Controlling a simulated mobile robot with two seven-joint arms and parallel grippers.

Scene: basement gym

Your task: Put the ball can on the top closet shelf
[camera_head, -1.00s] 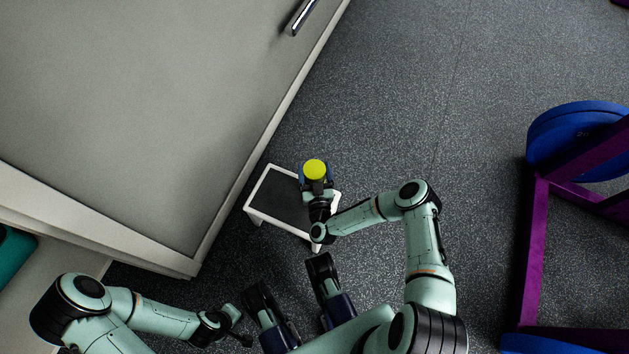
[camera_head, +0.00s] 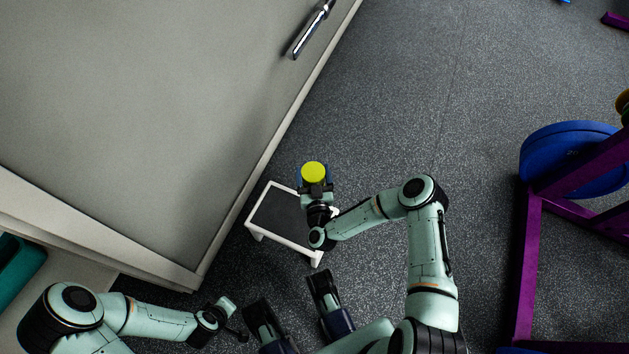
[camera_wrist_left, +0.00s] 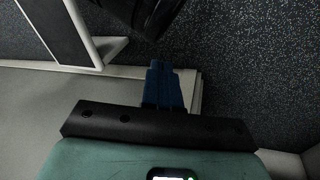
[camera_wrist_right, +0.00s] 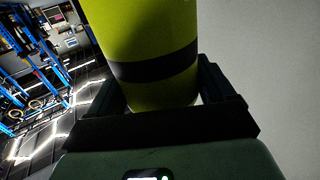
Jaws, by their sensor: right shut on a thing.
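The ball can (camera_head: 313,172) is yellow-green, seen from its lid end in the head view. The right wrist view shows its side with a dark band (camera_wrist_right: 155,67). My right gripper (camera_head: 315,186) is shut on the can and holds it above the floor, near a low step. The grey closet (camera_head: 130,110) fills the upper left of the head view, with a metal handle (camera_head: 309,30). I cannot make out its top shelf. My left gripper (camera_head: 236,322) is at the lower left, away from the can; its blue fingers (camera_wrist_left: 163,84) are together and empty.
The low white-framed step (camera_head: 285,216) with a dark top stands beside the closet's edge, below the can. A purple rack (camera_head: 526,260) with blue weight plates (camera_head: 560,150) stands on the right. A teal object (camera_head: 18,268) is at the left.

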